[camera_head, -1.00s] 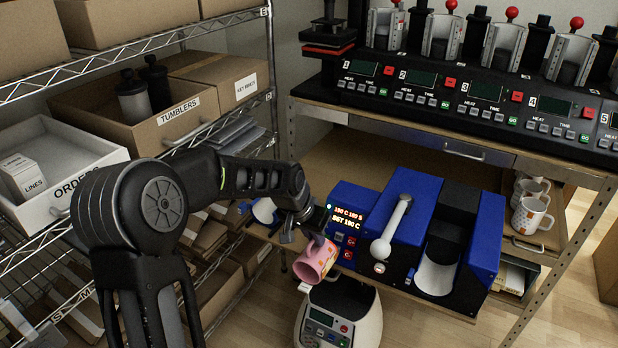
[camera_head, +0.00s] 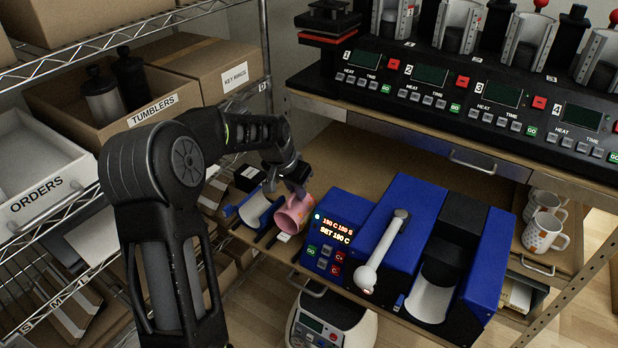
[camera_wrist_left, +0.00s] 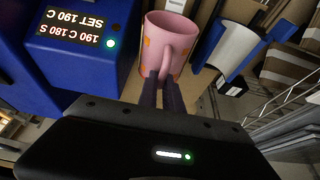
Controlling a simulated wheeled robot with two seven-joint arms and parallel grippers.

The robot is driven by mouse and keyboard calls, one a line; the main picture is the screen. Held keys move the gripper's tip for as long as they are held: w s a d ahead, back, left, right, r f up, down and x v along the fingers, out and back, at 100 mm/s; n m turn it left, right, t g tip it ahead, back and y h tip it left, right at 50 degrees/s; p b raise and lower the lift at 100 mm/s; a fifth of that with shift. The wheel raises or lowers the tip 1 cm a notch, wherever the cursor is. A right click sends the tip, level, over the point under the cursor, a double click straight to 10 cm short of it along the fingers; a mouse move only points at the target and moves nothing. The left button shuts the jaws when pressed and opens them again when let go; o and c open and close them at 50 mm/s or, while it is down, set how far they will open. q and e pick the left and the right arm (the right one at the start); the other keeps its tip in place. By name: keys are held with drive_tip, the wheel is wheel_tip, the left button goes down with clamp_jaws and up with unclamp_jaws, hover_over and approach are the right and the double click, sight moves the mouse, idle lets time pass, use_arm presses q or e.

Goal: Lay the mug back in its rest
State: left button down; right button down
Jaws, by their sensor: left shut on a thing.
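The pink mug (camera_head: 292,216) with orange marks is held in the head view, tilted, between the rest and the press. It also shows in the left wrist view (camera_wrist_left: 168,42), its handle towards my fingers. My left gripper (camera_head: 299,190) is shut on the mug's handle; its fingers (camera_wrist_left: 163,94) cover part of it. The rest (camera_head: 256,211), a white curved cradle with blue sides, lies just left of the mug. In the left wrist view the rest (camera_wrist_left: 234,48) is right of the mug, apart from it and empty. My right gripper is out of view.
The blue mug press (camera_head: 383,238) with its lit display stands close to the mug's right. A white round appliance (camera_head: 333,320) is below. Wire shelving with boxes (camera_head: 137,108) is at left. Other mugs (camera_head: 543,231) stand at right.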

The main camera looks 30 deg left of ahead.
sight(296, 201)
use_arm(q)
drive_tip(key=shift+w, duration=0.2)
drive_tip(key=shift+s+r, duration=0.2)
drive_tip(key=shift+s, duration=0.05)
drive_tip(key=shift+w+f, duration=0.1)
drive_tip(key=shift+f, duration=0.15)
drive_tip(key=shift+f+b, duration=1.75)
drive_tip(key=shift+f, duration=0.85)
drive_tip(key=c, duration=1.4)
unclamp_jaws()
drive_tip(key=shift+c, duration=0.2)
